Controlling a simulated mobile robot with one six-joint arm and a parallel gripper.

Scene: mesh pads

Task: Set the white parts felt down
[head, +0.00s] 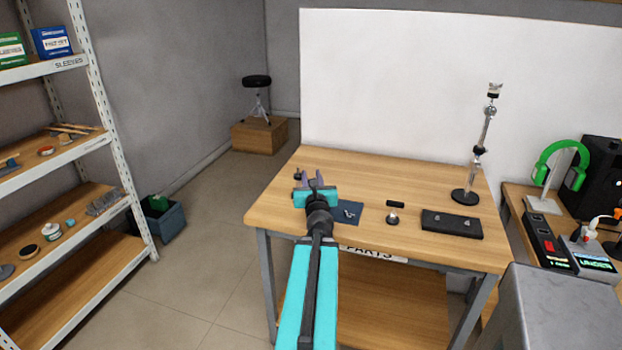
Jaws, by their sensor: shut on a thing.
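My gripper (317,180) is over the left part of the wooden table (400,174), its purple-grey fingers pointing away towards the back edge. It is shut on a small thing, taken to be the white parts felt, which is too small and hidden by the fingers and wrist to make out. No white felt shows clearly elsewhere on the table. Whether the held thing touches the tabletop, I cannot tell.
A dark blue mat (347,221) with a small metal piece lies right of my wrist. Further right are a small knobbed part (392,217), a black bar (395,204), a black tray (451,231) and a tall metal stand (486,130). The table's back middle is clear.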

